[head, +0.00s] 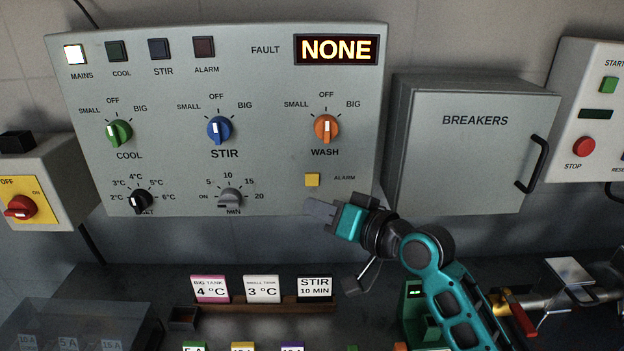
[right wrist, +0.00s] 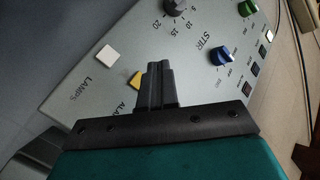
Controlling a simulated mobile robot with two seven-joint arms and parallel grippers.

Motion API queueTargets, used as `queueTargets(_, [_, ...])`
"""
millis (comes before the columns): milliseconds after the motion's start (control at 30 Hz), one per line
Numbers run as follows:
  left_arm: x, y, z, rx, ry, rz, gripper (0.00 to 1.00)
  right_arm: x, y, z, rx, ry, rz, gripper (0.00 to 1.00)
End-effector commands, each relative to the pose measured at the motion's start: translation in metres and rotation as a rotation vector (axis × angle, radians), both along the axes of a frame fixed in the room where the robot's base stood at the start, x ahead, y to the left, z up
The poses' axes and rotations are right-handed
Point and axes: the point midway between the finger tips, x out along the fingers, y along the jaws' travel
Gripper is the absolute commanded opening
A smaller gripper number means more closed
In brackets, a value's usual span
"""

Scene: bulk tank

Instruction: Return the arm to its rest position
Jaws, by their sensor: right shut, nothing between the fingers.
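My right arm, teal and black, reaches up from the lower right in the head view. Its gripper (head: 322,209) is shut and empty, in front of the lower right of the grey control panel (head: 270,80), just below the yellow alarm button (head: 312,179). In the right wrist view the closed fingers (right wrist: 157,85) overlap the yellow button (right wrist: 135,80); I cannot tell if they touch the panel. The fault display (head: 336,49) reads NONE and the mains lamp (head: 75,54) is lit white. My left gripper is not in view.
A closed breakers box (head: 470,150) with a black handle (head: 533,164) stands right of the panel. Below are cards (head: 262,289) on a wooden holder, a clear bin (head: 75,325) at lower left, and a pipe with a red valve handle (head: 522,318) at lower right.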

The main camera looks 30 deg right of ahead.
Motion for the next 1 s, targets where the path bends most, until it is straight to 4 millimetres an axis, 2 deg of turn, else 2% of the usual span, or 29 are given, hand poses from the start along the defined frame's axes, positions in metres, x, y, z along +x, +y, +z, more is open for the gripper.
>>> queueTargets(500, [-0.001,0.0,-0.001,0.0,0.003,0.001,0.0,0.0,0.0,0.0,0.0,0.0,0.0,0.0])
queueTargets(600, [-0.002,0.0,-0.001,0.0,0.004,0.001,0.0,-0.002,0.002,-0.005,-0.013,0.015,0.005,0.0])
queueTargets(667, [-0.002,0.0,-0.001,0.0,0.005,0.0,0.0,-0.009,0.008,-0.018,-0.048,0.051,0.014,0.0])
queueTargets(767, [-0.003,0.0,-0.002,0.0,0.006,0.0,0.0,-0.033,0.023,-0.056,-0.161,0.166,0.049,0.0])
queueTargets(900, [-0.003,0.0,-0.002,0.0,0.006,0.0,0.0,-0.089,0.041,-0.119,-0.378,0.387,0.118,0.0])
queueTargets(1000, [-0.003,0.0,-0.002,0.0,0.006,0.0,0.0,-0.126,0.046,-0.148,-0.498,0.517,0.159,0.0])
